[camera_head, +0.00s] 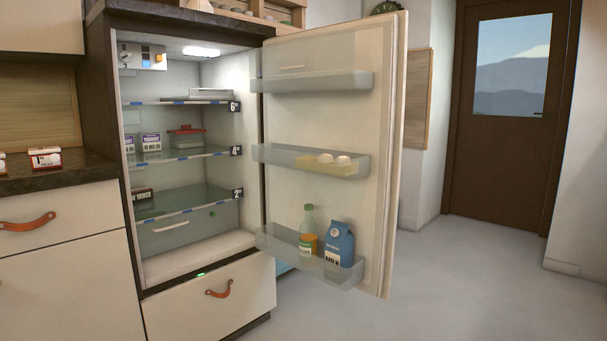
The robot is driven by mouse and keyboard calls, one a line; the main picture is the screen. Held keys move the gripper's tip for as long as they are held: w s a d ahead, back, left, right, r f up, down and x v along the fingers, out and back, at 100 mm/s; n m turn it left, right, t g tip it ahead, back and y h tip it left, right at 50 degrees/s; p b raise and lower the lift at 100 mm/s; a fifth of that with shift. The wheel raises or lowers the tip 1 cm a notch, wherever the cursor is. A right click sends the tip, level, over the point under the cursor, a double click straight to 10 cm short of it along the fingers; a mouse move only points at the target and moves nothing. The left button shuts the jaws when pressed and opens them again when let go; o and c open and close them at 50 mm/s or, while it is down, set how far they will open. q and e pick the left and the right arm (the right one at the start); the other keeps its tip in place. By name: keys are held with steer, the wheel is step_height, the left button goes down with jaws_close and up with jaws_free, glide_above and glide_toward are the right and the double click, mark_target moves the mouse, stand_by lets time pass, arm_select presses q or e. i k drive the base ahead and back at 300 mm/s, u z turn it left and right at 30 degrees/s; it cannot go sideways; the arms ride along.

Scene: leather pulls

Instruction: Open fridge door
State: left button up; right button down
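The fridge (215,238) stands left of centre in the head view, built into a dark cabinet, with its lit interior and glass shelves showing. Its door (350,190) is hinged on the right and stands wide open, swung out to the right of the fridge. The door's inner side faces me, with several clear racks. The lowest rack holds a bottle (307,232) and a blue milk carton (339,245); the middle rack holds eggs (343,160). The door's outer face and its pull are hidden. Neither of my grippers is in view.
A drawer (210,300) with a leather pull sits shut below the fridge. A dark countertop (70,175) with small boxes is at the left, above drawers. Grey floor (470,290) lies clear at the right, leading to a brown room door (508,130).

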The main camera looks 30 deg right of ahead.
mark_target(348, 100)
steer(key=z, duration=0.05)
steer(key=i, duration=0.9)
steer(key=z, duration=0.45)
